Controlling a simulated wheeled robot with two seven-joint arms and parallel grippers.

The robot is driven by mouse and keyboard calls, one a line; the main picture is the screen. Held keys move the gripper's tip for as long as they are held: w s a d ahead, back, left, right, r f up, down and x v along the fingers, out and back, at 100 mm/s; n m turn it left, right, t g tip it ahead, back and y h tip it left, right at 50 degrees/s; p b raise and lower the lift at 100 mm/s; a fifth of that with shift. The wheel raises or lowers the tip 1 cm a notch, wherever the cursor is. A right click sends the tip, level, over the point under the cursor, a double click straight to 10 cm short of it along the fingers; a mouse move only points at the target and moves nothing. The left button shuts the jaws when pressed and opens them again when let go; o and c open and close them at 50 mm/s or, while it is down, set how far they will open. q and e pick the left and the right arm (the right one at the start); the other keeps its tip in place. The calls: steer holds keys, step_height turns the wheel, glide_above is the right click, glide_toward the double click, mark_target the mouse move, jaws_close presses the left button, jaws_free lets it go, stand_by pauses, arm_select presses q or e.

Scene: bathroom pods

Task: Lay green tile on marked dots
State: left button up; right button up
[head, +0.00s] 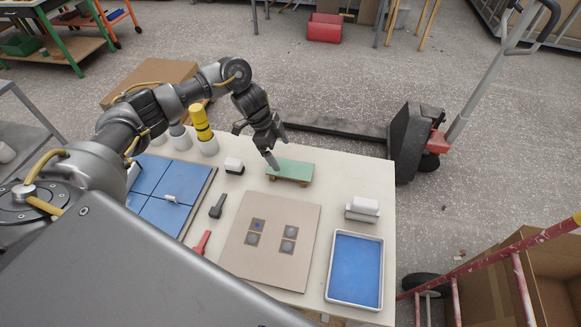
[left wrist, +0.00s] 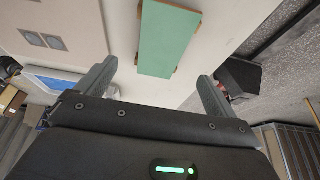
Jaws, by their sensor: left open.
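The green tile (head: 290,170) is a flat rectangle resting on small wooden supports near the back edge of the table. It also shows in the left wrist view (left wrist: 167,40), beyond and between the open fingers. My left gripper (head: 260,143) is open and empty, above the tile's left end and apart from it. Its fingers also show in the left wrist view (left wrist: 155,82). The beige board (head: 255,270) lies nearer on the table with several grey square patches; the upper left patch (head: 257,225) carries a blue dot. My right gripper is not in view.
A blue-tiled panel (head: 153,218) lies at the left, and a blue tray (head: 355,268) stands at the right. A black-handled tool (head: 217,207), a red-handled tool (head: 202,243), a white block (head: 234,165) and a white sponge-like block (head: 364,207) stand around the board. Bottles line the back left.

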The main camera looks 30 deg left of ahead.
mark_target(290, 168)
arm_select(q)
steer(key=shift+w+d+f, duration=0.15)
steer(key=shift+d+f, duration=0.05)
steer(key=shift+f, duration=0.25)
steer(key=shift+d+f, duration=0.15)
steer(key=shift+d+f+p, duration=0.1)
steer(key=shift+f+p, duration=0.05)
steer(key=shift+p, duration=0.15)
steer(key=p+x, duration=0.2)
steer(key=x, duration=0.2)
steer(key=shift+f, duration=0.45)
steer(key=c, duration=1.2)
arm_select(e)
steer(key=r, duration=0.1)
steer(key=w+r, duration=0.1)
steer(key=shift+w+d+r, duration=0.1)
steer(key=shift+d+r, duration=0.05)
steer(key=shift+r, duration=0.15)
arm_select(q)
steer(key=shift+r, duration=0.1)
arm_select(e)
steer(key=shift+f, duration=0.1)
